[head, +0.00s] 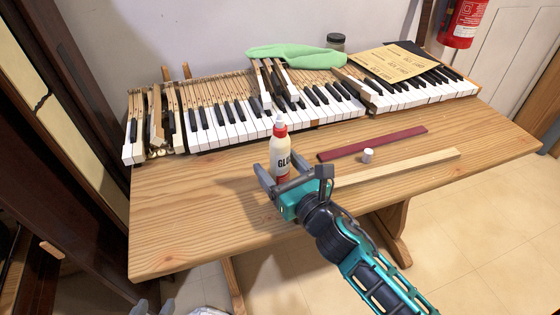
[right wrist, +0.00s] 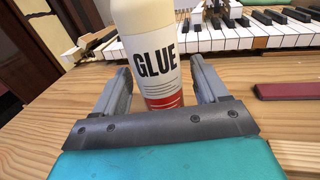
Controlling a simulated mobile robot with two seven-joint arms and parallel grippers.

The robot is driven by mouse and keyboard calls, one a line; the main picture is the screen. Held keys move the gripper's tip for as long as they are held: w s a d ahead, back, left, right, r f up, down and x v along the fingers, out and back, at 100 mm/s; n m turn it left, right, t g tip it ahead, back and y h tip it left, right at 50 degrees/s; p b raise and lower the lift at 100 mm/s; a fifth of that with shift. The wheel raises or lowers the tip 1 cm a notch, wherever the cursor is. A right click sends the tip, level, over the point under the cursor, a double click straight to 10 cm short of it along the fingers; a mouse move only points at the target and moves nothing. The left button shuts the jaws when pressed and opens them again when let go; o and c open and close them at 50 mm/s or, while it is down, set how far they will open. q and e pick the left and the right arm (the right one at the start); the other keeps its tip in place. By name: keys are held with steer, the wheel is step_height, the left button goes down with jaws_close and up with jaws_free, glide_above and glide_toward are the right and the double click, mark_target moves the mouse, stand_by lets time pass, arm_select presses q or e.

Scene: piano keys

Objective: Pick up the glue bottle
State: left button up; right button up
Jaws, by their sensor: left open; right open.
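The glue bottle (head: 279,146) stands upright on the wooden table, cream with a red collar and white nozzle. In the right wrist view the bottle (right wrist: 155,60) shows its GLUE label and a red band low down; its top is out of frame. My right gripper (head: 279,166) is open, with one finger on each side of the bottle. My left gripper (head: 153,305) is open and empty at the bottom edge of the head view, far from the bottle, mostly out of frame.
Piano keys (head: 235,120) line the table's back, behind the bottle. A dark red strip (head: 372,144), a small white cylinder (head: 368,155) and a pale wooden strip (head: 400,167) lie to the right. The table's left front is clear.

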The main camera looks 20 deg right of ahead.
steer(key=c, duration=1)
arm_select(q)
steer(key=shift+r, duration=0.1)
arm_select(e)
steer(key=shift+r, duration=0.1)
step_height(320, 180, up, 18)
steer(key=r+p, duration=0.1)
steer(key=p, duration=0.7)
glide_above(280, 112)
steer(key=shift+f, duration=0.25)
arm_select(q)
step_height(280, 112, up, 6)
steer(key=s+a, duration=0.1)
steer(key=shift+a+y+p, duration=0.3)
steer(key=shift+p, duration=0.1)
arm_select(e)
steer(key=shift+r, duration=0.7)
